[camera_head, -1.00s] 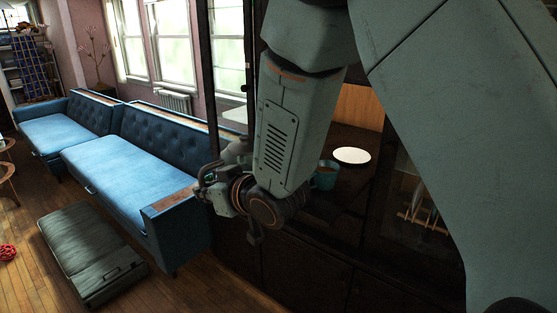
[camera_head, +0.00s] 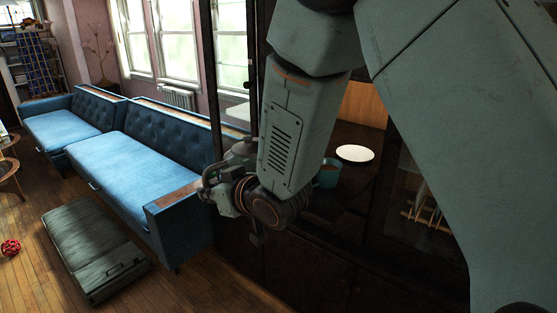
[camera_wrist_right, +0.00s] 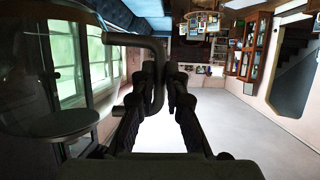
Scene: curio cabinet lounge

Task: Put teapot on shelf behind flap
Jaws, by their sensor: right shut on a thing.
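The teapot (camera_head: 241,154) is a dark grey-green, rounded shape beside the blue sofa's right end, partly hidden behind my right forearm. My right gripper (camera_head: 219,192) is shut on its handle and holds it in the air before the dark cabinet. In the right wrist view the curved handle (camera_wrist_right: 157,55) passes between the fingertips (camera_wrist_right: 164,76), and part of the round body (camera_wrist_right: 45,126) shows at the lower left. The cabinet shelf (camera_head: 333,196) is partly hidden by my arm. I cannot clearly make out a flap. My left gripper is out of view.
A teal mug (camera_head: 329,175) and a white plate (camera_head: 355,153) sit in the cabinet. A dark upright frame (camera_head: 216,85) stands left of my forearm. A blue sofa (camera_head: 140,170) and a grey-green folded case (camera_head: 92,245) are at left. Floor between is partly clear.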

